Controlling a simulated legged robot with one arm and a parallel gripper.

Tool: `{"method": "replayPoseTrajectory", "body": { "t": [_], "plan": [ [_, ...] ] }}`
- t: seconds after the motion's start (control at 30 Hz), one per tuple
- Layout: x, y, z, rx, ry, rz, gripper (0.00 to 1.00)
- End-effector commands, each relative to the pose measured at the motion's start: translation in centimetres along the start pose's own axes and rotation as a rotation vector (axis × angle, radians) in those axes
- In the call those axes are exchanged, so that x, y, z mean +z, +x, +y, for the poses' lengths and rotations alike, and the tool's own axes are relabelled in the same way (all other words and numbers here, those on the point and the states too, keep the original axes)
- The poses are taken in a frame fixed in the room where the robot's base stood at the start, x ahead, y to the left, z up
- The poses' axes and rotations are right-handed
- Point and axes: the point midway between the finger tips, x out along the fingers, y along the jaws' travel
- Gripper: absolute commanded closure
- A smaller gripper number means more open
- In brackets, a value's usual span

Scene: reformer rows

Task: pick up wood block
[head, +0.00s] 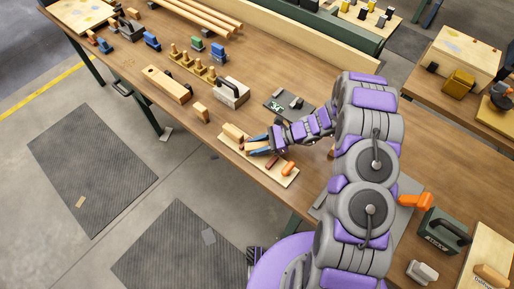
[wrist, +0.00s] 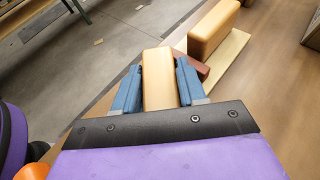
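A light wood block (wrist: 158,80) lies lengthwise between my two blue fingers in the wrist view, with its far end past the fingertips. My gripper (wrist: 158,84) appears shut on it, with a finger close against each side. In the head view my gripper (head: 257,147) is low over the light board (head: 285,180) at the table's front edge, and the fingers largely hide the held block. A second wood block (wrist: 213,27) lies on the board ahead and to the right in the wrist view; it also shows in the head view (head: 233,132).
A dark red piece (head: 272,162) and an orange piece (head: 288,168) lie on the board beside my gripper. A small wood block (head: 201,112), a long wood piece (head: 168,85) and a grey-handled tool (head: 232,92) stand farther left. The floor lies just beyond the table's front edge.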

Motion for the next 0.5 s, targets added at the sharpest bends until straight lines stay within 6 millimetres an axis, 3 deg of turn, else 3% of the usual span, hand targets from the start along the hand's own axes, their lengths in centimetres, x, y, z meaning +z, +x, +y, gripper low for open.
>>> {"method": "replayPoseTrajectory", "body": {
  "t": [0.23, 0.5],
  "plan": [
    [0.0, -0.01, 0.01, 0.0, 0.0, 0.0, 0.97],
    [0.79, -0.35, -0.05, -0.001, -0.002, 0.0, 0.97]
  ]
}}
